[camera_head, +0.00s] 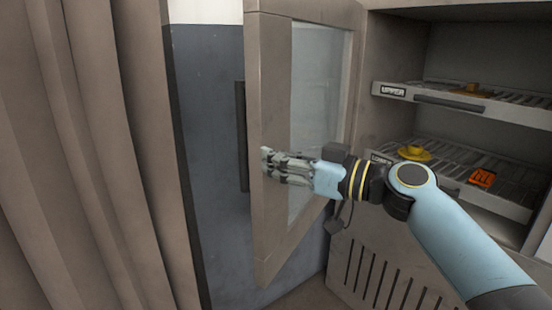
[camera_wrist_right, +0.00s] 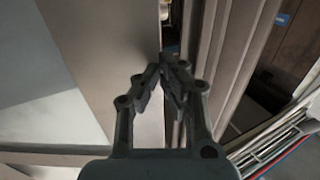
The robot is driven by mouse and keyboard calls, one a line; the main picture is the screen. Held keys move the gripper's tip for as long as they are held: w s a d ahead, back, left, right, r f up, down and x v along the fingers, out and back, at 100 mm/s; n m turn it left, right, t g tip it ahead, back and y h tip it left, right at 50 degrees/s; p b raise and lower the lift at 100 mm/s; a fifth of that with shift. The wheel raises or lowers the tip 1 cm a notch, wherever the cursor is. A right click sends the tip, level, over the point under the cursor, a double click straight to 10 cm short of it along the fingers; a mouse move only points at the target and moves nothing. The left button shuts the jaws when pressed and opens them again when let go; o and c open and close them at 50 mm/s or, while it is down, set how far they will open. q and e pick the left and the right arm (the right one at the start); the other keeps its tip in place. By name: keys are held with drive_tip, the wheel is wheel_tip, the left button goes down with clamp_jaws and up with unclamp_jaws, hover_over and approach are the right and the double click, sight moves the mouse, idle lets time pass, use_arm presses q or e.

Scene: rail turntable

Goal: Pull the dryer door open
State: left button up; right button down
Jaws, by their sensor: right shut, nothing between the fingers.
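The dryer door (camera_head: 272,215) is a beige frame with a glass pane, swung out to the left of the open dryer cabinet (camera_head: 385,45). A dark vertical handle bar (camera_head: 241,135) shows just beyond the door's free edge. My right gripper (camera_head: 266,160) is at the door's free edge, on its inner side, fingers pointing left. In the right wrist view the gripper (camera_wrist_right: 163,68) is shut and empty, with the fingertips close to a pale panel edge; contact cannot be told. My left gripper is not in view.
Inside the cabinet are an upper rack (camera_head: 440,97) and a lower rack (camera_head: 470,170) with yellow items (camera_head: 414,153) and an orange item (camera_head: 482,178). A brown curtain (camera_head: 80,150) hangs at the left. A blue-grey panel (camera_head: 208,130) stands behind the door.

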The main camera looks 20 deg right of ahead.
drive_tip(key=b+x, duration=0.7)
drive_tip(key=x, duration=0.8)
drive_tip(key=shift+w+d, duration=0.25)
drive_tip(key=shift+w, duration=0.3)
